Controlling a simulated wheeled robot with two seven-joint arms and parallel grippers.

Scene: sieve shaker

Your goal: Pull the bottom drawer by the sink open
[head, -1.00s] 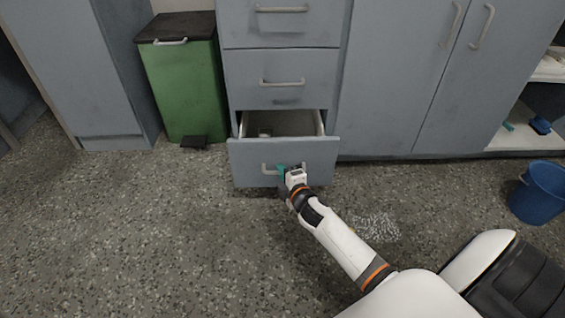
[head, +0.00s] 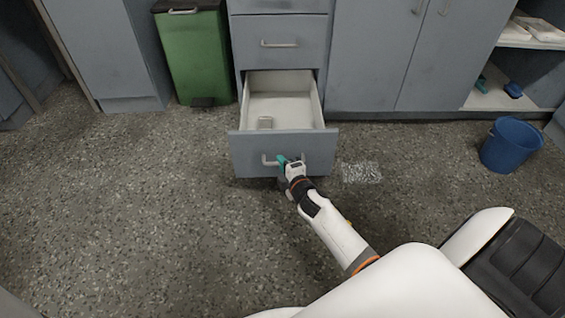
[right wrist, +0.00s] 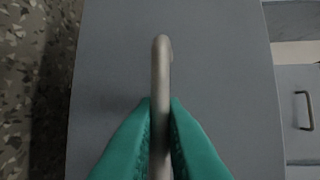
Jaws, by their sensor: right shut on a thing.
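The bottom drawer (head: 250,150) of the grey cabinet stands well open in the head view, with its pale inside showing and a small light object (head: 265,122) near its front left. My right gripper (head: 283,160) is at the drawer front, shut on the metal bar handle (head: 268,160). In the right wrist view the teal fingertips (right wrist: 160,120) press on both sides of the handle (right wrist: 160,75), in front of the grey drawer front (right wrist: 220,80). My left gripper is not in view.
A green pedal bin (head: 195,55) stands left of the drawers. A blue bucket (head: 510,146) is on the floor at the right. A whitish speckled patch (head: 361,172) lies on the floor right of the drawer. The floor in front and left is clear.

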